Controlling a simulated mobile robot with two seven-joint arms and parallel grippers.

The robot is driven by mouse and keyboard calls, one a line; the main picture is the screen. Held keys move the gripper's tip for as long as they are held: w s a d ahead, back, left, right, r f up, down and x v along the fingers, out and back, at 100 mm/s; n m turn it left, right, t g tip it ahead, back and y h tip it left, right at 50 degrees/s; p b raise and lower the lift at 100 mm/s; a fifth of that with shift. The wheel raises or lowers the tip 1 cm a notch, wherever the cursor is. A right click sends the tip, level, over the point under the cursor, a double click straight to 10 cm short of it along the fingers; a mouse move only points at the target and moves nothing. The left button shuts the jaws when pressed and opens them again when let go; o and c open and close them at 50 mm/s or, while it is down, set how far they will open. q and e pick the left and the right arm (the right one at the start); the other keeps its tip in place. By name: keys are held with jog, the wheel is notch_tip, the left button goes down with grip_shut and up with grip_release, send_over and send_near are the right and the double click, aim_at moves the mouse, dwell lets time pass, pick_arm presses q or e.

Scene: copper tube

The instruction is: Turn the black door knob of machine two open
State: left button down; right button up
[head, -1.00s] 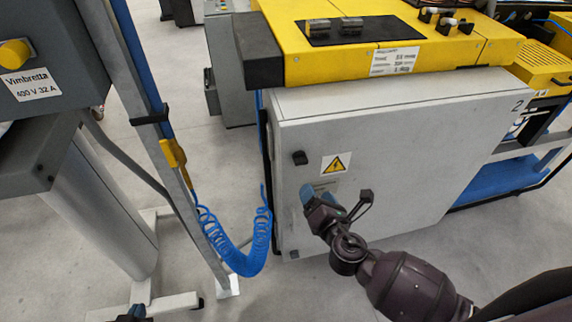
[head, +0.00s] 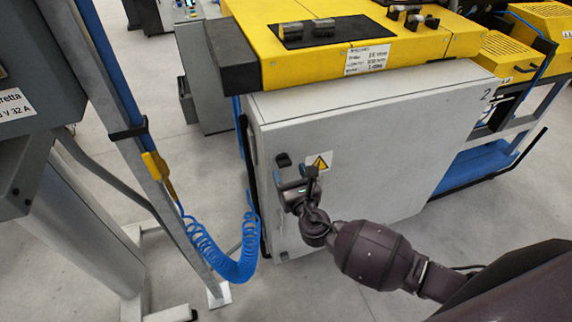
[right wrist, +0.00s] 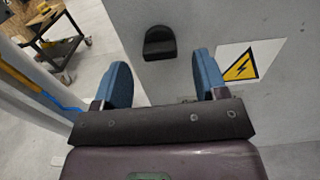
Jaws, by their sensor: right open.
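The black door knob (head: 283,160) sits on the upper left of the grey door (head: 375,150) of the machine marked 2. In the right wrist view the knob (right wrist: 159,43) shows up close, beyond the fingertips and roughly between their lines. My right gripper (head: 290,178) is just below the knob in the head view. Its two blue fingers (right wrist: 161,75) are open with nothing between them, apart from the knob. My left gripper is not in view.
A yellow warning label (head: 319,163) is right of the knob. A blue coiled hose (head: 228,262) hangs by a metal post (head: 130,140) left of the door. A grey cabinet (head: 25,110) stands at far left. The floor in front is clear.

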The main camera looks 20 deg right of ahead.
aim_at(286, 166)
jog(key=shift+w+a, duration=0.1)
jog(key=shift+w, duration=1.6)
jog(key=shift+c, duration=0.3)
jog(key=c, duration=0.9)
jog(key=shift+o, duration=0.2)
